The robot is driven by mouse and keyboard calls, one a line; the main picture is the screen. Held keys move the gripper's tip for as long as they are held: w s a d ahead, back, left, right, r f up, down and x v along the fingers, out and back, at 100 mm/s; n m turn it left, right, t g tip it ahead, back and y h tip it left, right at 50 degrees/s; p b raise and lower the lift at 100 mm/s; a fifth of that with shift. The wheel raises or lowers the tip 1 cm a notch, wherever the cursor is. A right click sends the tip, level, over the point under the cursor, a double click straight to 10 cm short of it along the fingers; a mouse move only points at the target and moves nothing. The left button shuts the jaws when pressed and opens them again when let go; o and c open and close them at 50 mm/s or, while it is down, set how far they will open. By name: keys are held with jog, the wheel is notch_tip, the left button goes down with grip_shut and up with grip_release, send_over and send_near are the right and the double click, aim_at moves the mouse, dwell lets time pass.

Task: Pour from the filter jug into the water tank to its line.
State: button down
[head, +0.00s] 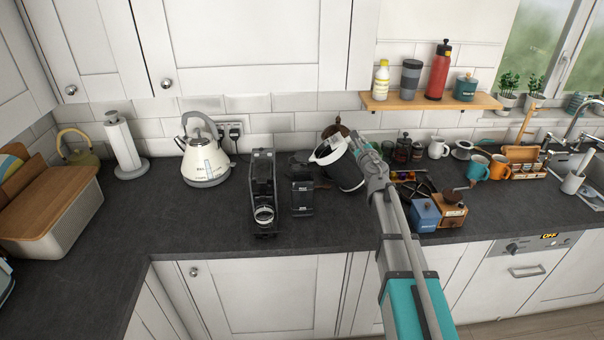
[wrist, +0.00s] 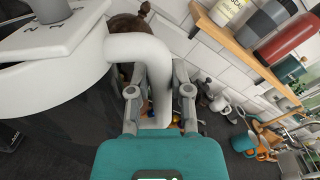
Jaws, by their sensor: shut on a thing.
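The filter jug (head: 346,172) has a dark body and a white lid and rim, and it is tilted to the left above the worktop. My gripper (head: 362,150) is shut on its white handle, which passes between the fingers in the wrist view (wrist: 152,75). The jug's white top (wrist: 50,78) fills the left of that view. A dark upright box with small pale markings, which looks like the water tank (head: 302,197), stands on the worktop just left of and below the jug. I cannot make out its line or water level, and no stream shows.
A black coffee machine (head: 262,187) stands close left of the tank, with a white kettle (head: 204,160) further left. Grinders (head: 450,212) and mugs (head: 499,167) crowd the right. A wooden shelf (head: 420,102) with bottles hangs above.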

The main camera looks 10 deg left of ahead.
jog(key=shift+w+d+f+m+b, duration=0.2)
jog(key=shift+d+f+m+b, duration=0.5)
jog(key=shift+f+b, duration=0.2)
jog(key=shift+w+d+f+m+b, duration=0.25)
jog(key=shift+d+f+m+b, duration=0.3)
jog(key=shift+f+m+b, duration=0.35)
jog(key=shift+w+d+f+m+b, duration=0.2)
jog(key=shift+d+f+m+b, duration=0.5)
jog(key=shift+f, duration=0.25)
jog(key=shift+w+d+f+m+b, duration=0.1)
jog(key=shift+d+f+m+b, duration=0.2)
jog(key=shift+f+m+b, duration=0.45)
jog(key=shift+w+d+f+m+b, duration=0.15)
jog(key=shift+d+f+m+b, duration=0.2)
jog(key=shift+f+m+b, duration=0.35)
jog(key=shift+w+d+f+m+b, duration=0.1)
jog(key=shift+d+f+m+b, duration=0.2)
jog(key=shift+f+m+b, duration=0.45)
